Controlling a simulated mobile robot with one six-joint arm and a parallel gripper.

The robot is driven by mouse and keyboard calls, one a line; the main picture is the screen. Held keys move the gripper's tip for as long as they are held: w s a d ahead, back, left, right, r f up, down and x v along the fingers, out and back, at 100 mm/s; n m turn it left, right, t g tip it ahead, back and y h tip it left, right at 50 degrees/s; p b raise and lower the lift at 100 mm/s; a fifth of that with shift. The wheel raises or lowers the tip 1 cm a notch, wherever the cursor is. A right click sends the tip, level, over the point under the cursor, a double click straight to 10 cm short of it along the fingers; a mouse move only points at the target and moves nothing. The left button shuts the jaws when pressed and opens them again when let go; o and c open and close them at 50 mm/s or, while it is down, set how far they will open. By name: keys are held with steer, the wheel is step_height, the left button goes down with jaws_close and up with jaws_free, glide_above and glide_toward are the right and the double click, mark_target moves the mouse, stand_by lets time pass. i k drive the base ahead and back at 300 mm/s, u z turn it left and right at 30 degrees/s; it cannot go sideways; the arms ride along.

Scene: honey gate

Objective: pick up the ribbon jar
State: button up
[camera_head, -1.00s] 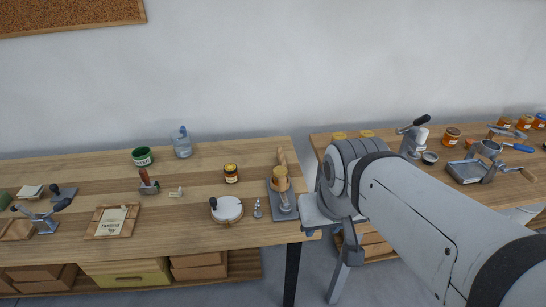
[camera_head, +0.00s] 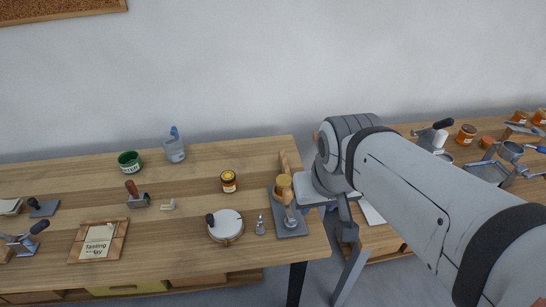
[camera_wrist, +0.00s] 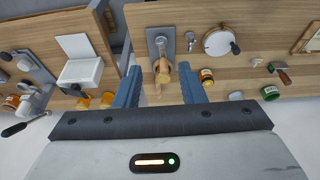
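No ribbon can be made out on any jar, so I cannot tell which is the ribbon jar. One amber jar (camera_head: 229,182) with a yellow lid and dark label stands alone on the left bench; it also shows in the wrist view (camera_wrist: 207,77). Two yellow-lidded jars, one (camera_wrist: 83,103) beside the other (camera_wrist: 106,100), stand on the other bench in the wrist view; my arm hides them in the head view. My gripper (camera_wrist: 159,68) is open, its blue fingers wide apart, with no jar held. A wooden-topped tool appears between the fingers, apparently beyond them.
The left bench (camera_head: 185,248) holds a green tin (camera_head: 130,162), a glass pitcher (camera_head: 174,151), a round white-topped pot (camera_head: 226,225) and a wooden-topped tool on a grey plate (camera_head: 292,228). A gap separates the benches. More jars (camera_head: 466,135) and metal tools crowd the right bench.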

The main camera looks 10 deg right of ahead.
mark_target(282, 181)
steer(key=z, duration=0.05)
steer(key=k, duration=1)
steer(key=u, duration=0.5)
steer(key=i, duration=1.45)
steer(key=z, duration=0.45)
